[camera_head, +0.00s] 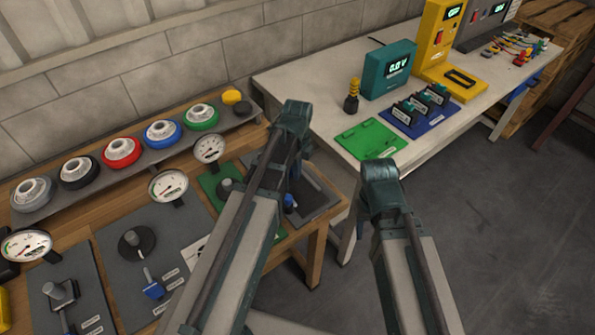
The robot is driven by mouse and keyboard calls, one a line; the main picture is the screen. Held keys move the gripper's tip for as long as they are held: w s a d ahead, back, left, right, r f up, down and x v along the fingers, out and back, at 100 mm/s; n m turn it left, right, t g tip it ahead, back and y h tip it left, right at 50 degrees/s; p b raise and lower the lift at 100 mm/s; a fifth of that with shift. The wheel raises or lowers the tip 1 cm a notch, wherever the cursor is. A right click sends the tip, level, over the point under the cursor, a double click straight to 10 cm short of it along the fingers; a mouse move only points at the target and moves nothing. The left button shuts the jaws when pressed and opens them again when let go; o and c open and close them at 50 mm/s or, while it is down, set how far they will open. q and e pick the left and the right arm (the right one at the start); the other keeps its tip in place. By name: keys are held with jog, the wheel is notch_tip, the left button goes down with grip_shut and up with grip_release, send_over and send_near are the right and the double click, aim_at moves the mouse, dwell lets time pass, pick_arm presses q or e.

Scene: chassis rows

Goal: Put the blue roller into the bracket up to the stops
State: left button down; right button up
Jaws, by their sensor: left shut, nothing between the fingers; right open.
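A blue ring-shaped piece with a white hub (162,134) sits in a row of similar coloured pieces on a dark sloped shelf at the left. I cannot tell whether it is the blue roller. No bracket with stops can be made out clearly. My two arms come up from the bottom edge, the left one in the middle and the right one further right. Their upper joints show, but no fingers of either gripper are visible. My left arm hides part of the wooden bench behind it.
Gauges, levers and dark panels (63,290) fill the wooden bench at left. A white table (290,82) at right carries a green plate (371,139), a blue plate with black modules (419,119), a teal meter (390,70) and a yellow device (437,36). Grey floor (510,220) is free at right.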

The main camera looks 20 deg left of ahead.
pick_arm(q)
jog(key=shift+w+a, duration=0.2)
jog(key=shift+a, duration=0.75)
jog(key=shift+w+r, duration=0.1)
jog(key=shift+d, duration=0.15)
